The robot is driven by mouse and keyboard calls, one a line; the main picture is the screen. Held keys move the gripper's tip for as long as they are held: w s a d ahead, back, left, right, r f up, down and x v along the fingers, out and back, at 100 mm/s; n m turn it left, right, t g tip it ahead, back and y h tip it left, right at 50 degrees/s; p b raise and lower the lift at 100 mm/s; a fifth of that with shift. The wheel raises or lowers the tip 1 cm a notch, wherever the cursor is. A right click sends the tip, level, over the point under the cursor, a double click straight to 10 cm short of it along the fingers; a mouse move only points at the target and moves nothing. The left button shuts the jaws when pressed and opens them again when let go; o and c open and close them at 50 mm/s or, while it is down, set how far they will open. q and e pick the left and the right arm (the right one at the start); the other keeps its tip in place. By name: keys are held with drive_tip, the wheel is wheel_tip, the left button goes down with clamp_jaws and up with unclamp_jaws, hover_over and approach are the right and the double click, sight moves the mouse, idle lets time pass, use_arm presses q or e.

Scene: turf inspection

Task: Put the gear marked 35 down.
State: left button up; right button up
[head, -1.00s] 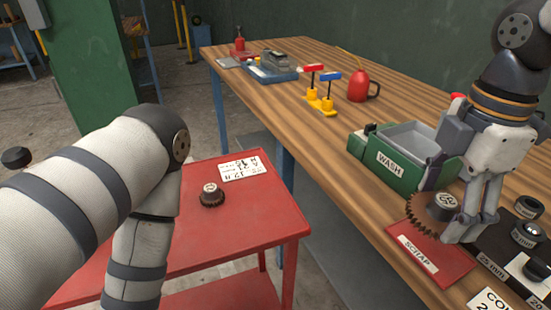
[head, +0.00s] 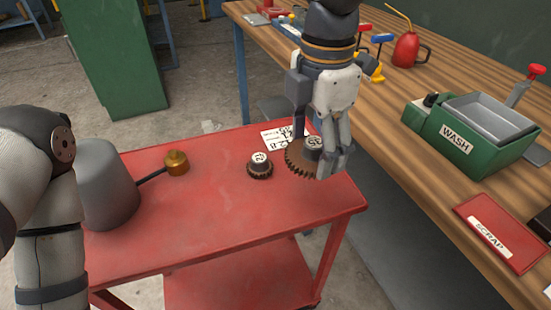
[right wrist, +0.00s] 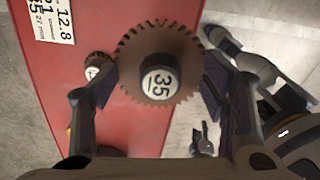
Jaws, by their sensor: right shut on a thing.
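The gear marked 35 (head: 295,158) is a brown toothed wheel with a dark hub and a white label.
A smaller gear (head: 260,170) stands on the cart just left of the held one. A white number card (head: 273,138) lies behind them. A brass cylinder (head: 177,163) is further left. The front of the cart is bare. The bench holds a green WASH station (head: 455,145) and a red SCRAP mat (head: 520,228).

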drive_tip(key=b, duration=0.1)
hover_over(292, 173)
wheel_tip(292, 173, down, 7)
drive_tip(key=shift+s+d+f, duration=0.1)
use_arm(q)
drive_tip(key=shift+s+f+g, duration=0.6)
drive_tip(key=shift+s+f, duration=0.75)
use_arm(e)
drive_tip(key=shift+w+f, duration=0.2)
drive_tip(key=shift+f, duration=1.35)
drive_tip(key=shift+f, duration=0.1)
drive_tip(key=o, duration=1.1)
drive_tip(key=shift+f, duration=0.1)
drive_tip(key=shift+o, duration=0.2)
use_arm(q)
drive_tip(key=shift+w+r, duration=0.2)
use_arm(e)
wheel_tip(292, 173, up, 12)
drive_tip(key=shift+r, duration=0.2)
